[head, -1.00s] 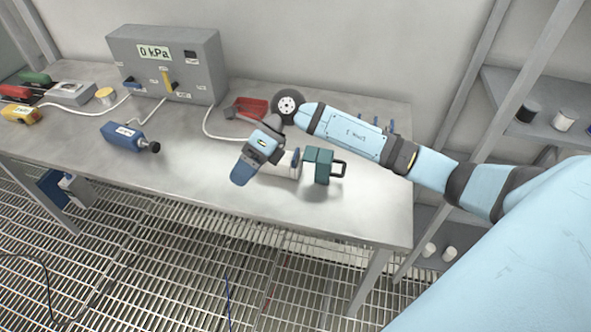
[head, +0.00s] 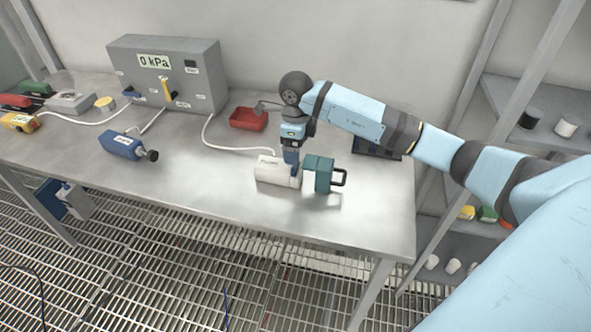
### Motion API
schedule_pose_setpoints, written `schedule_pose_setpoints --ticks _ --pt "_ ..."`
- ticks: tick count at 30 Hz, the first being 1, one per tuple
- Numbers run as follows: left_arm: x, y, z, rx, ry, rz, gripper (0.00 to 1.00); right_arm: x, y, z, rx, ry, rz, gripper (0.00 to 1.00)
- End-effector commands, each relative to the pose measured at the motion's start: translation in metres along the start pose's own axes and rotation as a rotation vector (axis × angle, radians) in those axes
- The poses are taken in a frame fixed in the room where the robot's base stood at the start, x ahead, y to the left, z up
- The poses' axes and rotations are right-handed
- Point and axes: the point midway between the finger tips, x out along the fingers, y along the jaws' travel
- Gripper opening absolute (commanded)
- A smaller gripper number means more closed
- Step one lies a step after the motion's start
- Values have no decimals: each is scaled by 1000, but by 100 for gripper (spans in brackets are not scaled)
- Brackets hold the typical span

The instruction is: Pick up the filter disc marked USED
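I cannot make out any disc with the mark USED; one may be hidden behind my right gripper. My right gripper (head: 291,167) points down at the gap between a white printed cylinder (head: 272,172) and a dark green block with a black handle (head: 319,174). Its fingertips are at the cylinder's right end, and I cannot tell whether they touch it or hold anything. My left gripper is not in view.
A red tray (head: 247,120) and a dark tray (head: 372,151) stand farther back on the steel table (head: 215,190). A grey 0 kPa gauge box (head: 195,90) with white hoses and a blue tool (head: 122,145) are left. The table's front left is mostly clear.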

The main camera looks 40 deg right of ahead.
Motion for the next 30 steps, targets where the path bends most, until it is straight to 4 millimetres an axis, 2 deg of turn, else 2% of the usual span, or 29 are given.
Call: schedule_pose_setpoints --ticks 5,12,20,27,30 --pt "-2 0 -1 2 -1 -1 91 12 -1 1 2 0 3 85" --pt "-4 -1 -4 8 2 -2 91 48 -3 2 1 1 4 85" --pt "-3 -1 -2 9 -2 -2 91 53 -4 2 0 -1 1 85" --pt "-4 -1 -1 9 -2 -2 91 53 -4 2 0 -1 1 32" --pt "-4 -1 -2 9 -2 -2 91 53 -4 2 0 -1 1 32"
